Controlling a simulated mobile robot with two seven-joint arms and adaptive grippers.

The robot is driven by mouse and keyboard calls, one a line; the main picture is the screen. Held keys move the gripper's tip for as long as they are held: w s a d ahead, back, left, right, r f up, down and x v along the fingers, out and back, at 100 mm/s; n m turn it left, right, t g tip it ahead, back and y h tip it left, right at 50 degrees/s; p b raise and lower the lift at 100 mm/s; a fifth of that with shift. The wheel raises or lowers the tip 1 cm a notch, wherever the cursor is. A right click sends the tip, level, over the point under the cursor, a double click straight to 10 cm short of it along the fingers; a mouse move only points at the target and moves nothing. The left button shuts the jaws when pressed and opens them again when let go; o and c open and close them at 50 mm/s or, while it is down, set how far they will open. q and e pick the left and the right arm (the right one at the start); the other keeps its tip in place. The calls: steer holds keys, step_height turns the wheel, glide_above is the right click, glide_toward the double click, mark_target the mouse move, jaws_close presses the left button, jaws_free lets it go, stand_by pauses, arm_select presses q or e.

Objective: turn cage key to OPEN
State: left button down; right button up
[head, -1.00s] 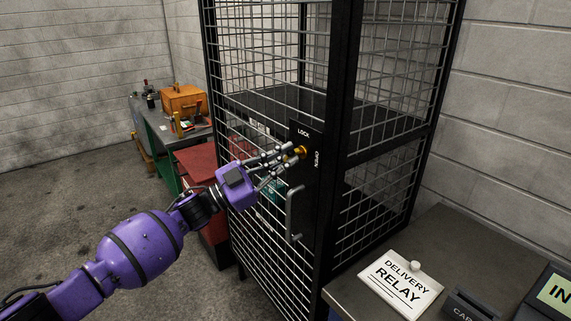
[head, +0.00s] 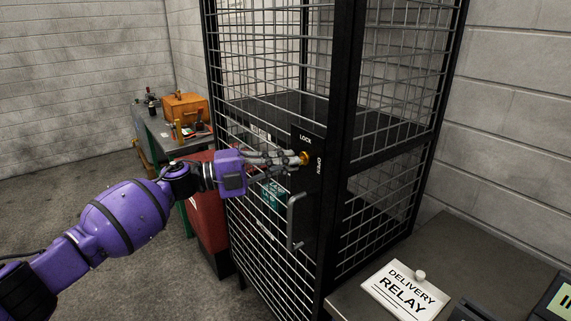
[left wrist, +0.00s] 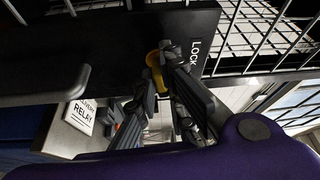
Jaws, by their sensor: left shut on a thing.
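The cage key (head: 304,158) is a small yellow knob on the dark lock plate (head: 307,178) of the wire cage door. The word LOCK stands above it and OPEN to its right. My left gripper (head: 296,159) is shut on the key, its fingers reaching in from the left. In the left wrist view the yellow key (left wrist: 154,68) shows between the fingers (left wrist: 160,85), near the word LOCK. The fingers hide part of the key, so its exact pointing direction is hard to tell. My right gripper is not in view.
A door handle (head: 291,222) sticks out just below the key. The cage's black corner post (head: 340,130) stands to the right. A table (head: 460,250) with a DELIVERY RELAY sign (head: 405,290) is at the lower right. A red cabinet (head: 207,215) and a bench with an orange box (head: 186,107) stand left.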

arm_select(q)
steer(key=shift+m+y, duration=0.4)
steer(key=shift+m, duration=0.5)
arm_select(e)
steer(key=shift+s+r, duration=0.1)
arm_select(q)
steer(key=shift+g, duration=0.3)
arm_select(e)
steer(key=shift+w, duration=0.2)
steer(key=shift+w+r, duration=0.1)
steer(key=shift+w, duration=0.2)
arm_select(q)
steer(key=c, duration=1.8)
jaws_free()
steer(key=shift+c, duration=0.2)
steer(key=v, duration=1.2)
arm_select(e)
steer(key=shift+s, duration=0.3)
